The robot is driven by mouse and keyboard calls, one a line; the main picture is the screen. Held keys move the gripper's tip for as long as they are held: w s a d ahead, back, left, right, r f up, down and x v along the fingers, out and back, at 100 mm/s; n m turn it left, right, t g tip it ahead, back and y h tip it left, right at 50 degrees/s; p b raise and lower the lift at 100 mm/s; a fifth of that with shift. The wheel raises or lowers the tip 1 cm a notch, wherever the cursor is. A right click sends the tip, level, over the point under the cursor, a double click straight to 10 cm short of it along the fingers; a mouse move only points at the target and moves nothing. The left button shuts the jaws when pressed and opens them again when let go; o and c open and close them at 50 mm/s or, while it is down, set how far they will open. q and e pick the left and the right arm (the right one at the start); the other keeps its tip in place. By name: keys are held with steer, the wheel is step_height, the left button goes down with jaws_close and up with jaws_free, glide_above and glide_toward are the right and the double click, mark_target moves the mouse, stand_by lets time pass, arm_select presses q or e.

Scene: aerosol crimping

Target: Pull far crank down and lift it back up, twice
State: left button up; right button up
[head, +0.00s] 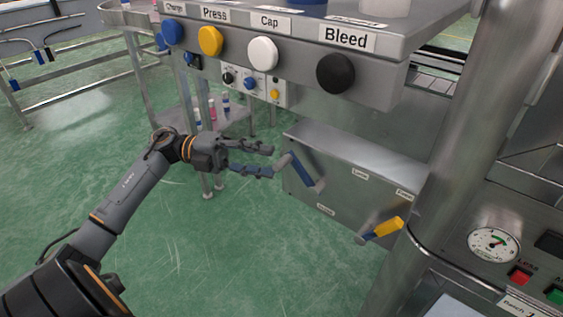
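The far crank (302,171) is on the grey metal box under the control shelf. It has a blue section and grey ends, and it slants from upper left to lower right. My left gripper (272,161) is open, its two dark fingers spread and pointing right. The fingertips are just left of the crank's upper grey end. I cannot tell if they touch it. A nearer crank with a yellow grip (388,227) is on the same box, lower right. My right gripper is not in view.
The metal box (345,180) carries small labels. Above it, a shelf front has blue, yellow, white and black (335,74) knobs. A thick metal column (470,130) and a panel with a gauge (493,244) are at right. Green floor is clear at lower middle.

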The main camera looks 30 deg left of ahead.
mark_target(281, 160)
arm_select(q)
steer(key=shift+x, duration=2.25)
steer(key=shift+c, duration=0.2)
jaws_close()
